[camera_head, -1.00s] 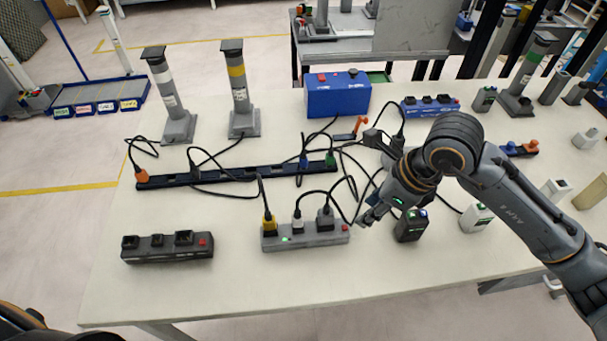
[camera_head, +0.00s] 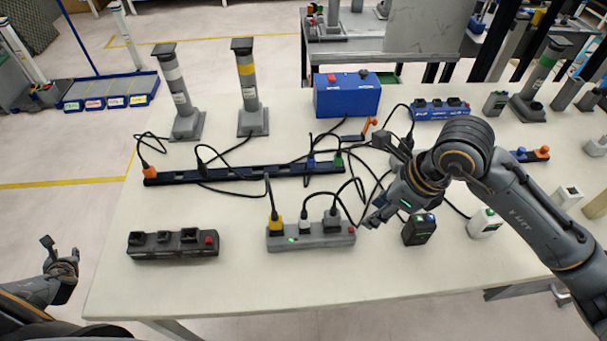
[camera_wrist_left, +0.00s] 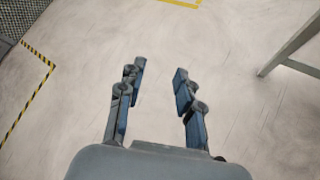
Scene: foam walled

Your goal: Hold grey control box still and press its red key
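A grey box (camera_head: 312,242) with a green light lies on the table's near middle, with yellow, white and dark plugs in its top. Its red key (camera_head: 351,231) is at its right end. My right gripper (camera_head: 374,214) is just right of and behind that key, apart from it as far as I can tell; its finger opening is unclear. My left gripper (camera_head: 62,258) is off the table's left side, away from the box. In the left wrist view its fingers (camera_wrist_left: 158,88) are open, with bare floor between them.
A dark box (camera_head: 172,250) with a red key lies left of the grey box. Black cables and a long dark strip (camera_head: 240,174) lie behind. A blue box (camera_head: 347,98) stands farther back. A dark block (camera_head: 419,231) is right of my right gripper. The front table area is clear.

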